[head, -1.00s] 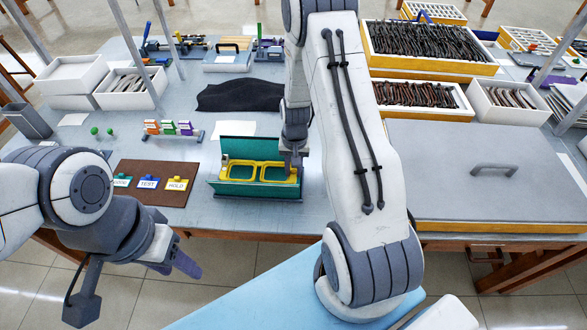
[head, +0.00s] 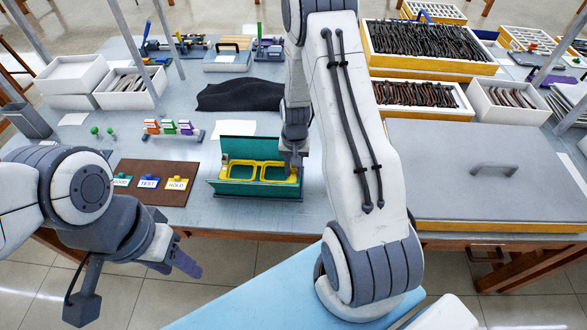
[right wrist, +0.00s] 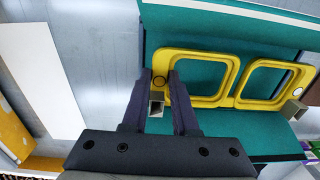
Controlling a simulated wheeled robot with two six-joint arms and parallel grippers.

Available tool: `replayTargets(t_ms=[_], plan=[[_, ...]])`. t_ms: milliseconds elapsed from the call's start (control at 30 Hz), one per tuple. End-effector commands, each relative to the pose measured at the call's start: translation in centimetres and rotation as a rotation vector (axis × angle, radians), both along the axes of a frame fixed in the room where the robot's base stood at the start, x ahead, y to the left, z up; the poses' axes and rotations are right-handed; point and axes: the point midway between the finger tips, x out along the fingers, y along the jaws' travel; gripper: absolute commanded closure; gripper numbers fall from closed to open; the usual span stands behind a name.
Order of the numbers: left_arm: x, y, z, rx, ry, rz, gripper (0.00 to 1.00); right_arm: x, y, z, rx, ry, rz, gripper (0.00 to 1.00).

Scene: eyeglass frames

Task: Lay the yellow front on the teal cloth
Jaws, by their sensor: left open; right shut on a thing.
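The yellow front (head: 259,171) is a two-rim eyeglass front. It is over the teal cloth (head: 234,188), which shows as a teal-lined, open folding shape with a raised back panel. My right gripper (right wrist: 161,88) is shut on one end of the yellow front (right wrist: 205,93), at its right end in the head view. The teal surface (right wrist: 215,133) shows behind and through the rims. I cannot tell whether the front touches the cloth. My left gripper (head: 180,264) is open and empty, low at the left, off the table's front edge.
A brown mat (head: 183,194) with several labelled tags lies left of the teal cloth. A black cloth (head: 240,95) lies behind it. A large grey lid with a handle (head: 494,169) covers the right side. Bare table lies between mat and teal cloth.

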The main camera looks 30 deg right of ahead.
Motion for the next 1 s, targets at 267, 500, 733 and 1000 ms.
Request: replayTargets(t_ms=[267, 500, 733, 1000], plan=[[0.0, 0.0, -0.5, 0.0, 0.0, 0.0, 0.5, 0.0, 0.0, -0.7, -0.001, -0.001, 0.0, 1.0], [0.0, 0.0, -0.8, 0.0, 0.0, 0.0, 0.5, 0.0, 0.0, -1.1, -0.001, -0.001, 0.0, 1.0], [0.0, 0.0, -1.2, 0.0, 0.0, 0.0, 0.5, 0.0, 0.0, -1.6, 0.0, 0.0, 0.0, 1.0], [0.0, 0.0, -1.5, 0.0, 0.0, 0.0, 0.5, 0.0, 0.0, -2.1, 0.0, 0.0, 0.0, 1.0]])
